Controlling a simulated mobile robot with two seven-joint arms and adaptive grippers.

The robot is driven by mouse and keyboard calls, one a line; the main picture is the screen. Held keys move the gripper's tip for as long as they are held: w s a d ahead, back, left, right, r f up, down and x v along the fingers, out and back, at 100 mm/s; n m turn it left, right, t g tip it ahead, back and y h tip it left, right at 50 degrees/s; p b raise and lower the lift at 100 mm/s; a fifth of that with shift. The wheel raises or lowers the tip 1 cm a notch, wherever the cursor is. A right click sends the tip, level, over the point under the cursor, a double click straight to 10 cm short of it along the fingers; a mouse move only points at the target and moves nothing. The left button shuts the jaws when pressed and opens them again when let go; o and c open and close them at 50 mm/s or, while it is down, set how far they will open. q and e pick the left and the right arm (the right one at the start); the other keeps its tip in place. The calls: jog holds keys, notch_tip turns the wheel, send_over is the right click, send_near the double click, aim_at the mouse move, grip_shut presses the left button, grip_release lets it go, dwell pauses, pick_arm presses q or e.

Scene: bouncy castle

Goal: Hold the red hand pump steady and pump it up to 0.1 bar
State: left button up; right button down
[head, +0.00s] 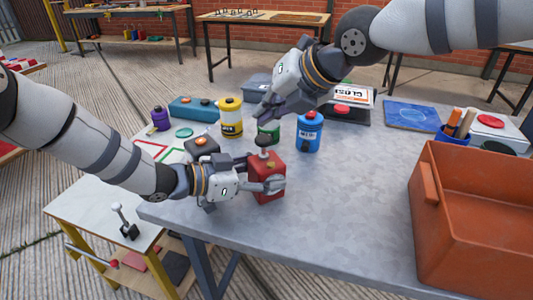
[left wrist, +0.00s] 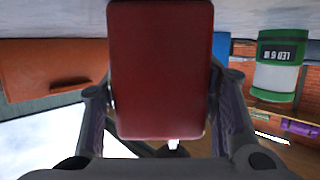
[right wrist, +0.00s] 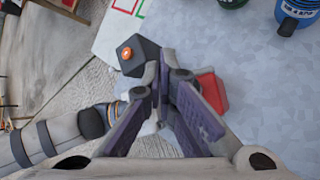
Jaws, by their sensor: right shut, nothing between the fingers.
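The red hand pump (head: 267,167) stands upright near the left front edge of the grey table, with a dark knob on top. My left gripper (head: 274,185) is shut around the pump's lower body. In the left wrist view the red body (left wrist: 160,70) fills the space between its fingers. My right gripper (head: 268,110) is above and behind the pump, shut and empty, apart from the knob. In the right wrist view its fingers (right wrist: 170,75) hide most of the pump, with one red side (right wrist: 213,92) showing. No pressure reading is legible.
A black box with an orange button (head: 203,145) stands left of the pump. Behind are a yellow bottle (head: 231,118), a green can (head: 268,131) and a blue bottle (head: 308,132). A large orange crate (head: 475,240) stands at right. The table's middle front is clear.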

pick_arm(q)
jog(key=o, duration=0.5)
jog(key=shift+a+f, duration=0.1)
jog(key=shift+f, duration=0.05)
jog(key=shift+c, duration=0.2)
pick_arm(e)
jog(key=shift+f, duration=0.1)
pick_arm(q)
jog(key=v, duration=1.2)
pick_arm(e)
jog(key=shift+a, duration=0.15)
